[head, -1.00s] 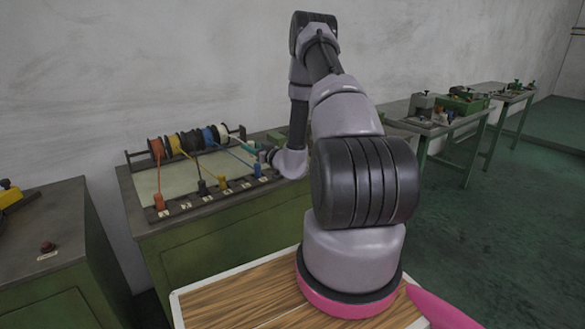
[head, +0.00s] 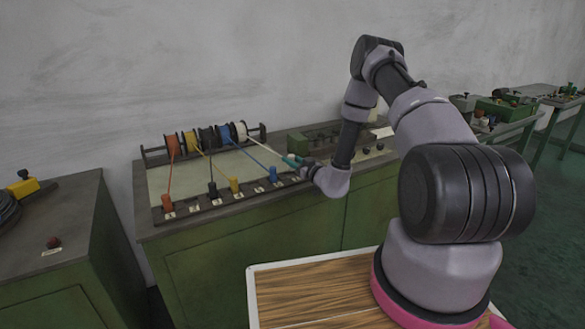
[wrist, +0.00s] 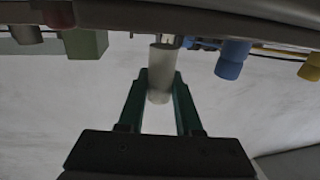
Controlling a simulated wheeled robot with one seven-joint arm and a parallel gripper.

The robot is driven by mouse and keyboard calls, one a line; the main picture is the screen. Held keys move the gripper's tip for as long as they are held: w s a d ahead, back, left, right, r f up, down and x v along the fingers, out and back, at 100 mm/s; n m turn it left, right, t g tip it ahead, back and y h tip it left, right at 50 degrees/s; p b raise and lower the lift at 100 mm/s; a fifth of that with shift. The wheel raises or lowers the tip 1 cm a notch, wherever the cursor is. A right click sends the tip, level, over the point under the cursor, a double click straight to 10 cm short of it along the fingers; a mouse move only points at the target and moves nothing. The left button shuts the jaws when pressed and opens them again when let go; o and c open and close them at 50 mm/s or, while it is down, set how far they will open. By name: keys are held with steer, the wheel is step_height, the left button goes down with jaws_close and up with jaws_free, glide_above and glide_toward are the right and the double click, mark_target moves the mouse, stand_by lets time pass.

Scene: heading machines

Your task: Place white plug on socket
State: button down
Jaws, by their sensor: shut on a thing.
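My gripper (head: 293,161) is at the right end of the socket strip (head: 190,210). In the wrist view its two green fingers (wrist: 160,88) are shut on the white plug (wrist: 161,75), a pale cylinder between their tips. One end of the plug points toward the strip side at the top of that view; I cannot tell whether it touches a socket. In the head view a white cable (head: 262,146) runs from the white spool (head: 239,132) to my gripper. The plug itself is hard to make out there, and the socket near it is hidden.
The blue plug (head: 272,174) stands close left of my gripper and shows in the wrist view (wrist: 232,60). Yellow (head: 234,185), black (head: 212,189) and orange (head: 167,203) plugs stand farther left. A green block (wrist: 86,44) is near the fingers.

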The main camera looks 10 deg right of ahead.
mark_target(291, 170)
steer(key=shift+a+f, duration=0.1)
steer(key=shift+f, duration=1.35)
steer(key=shift+f, duration=0.1)
steer(key=c, duration=0.6)
jaws_free()
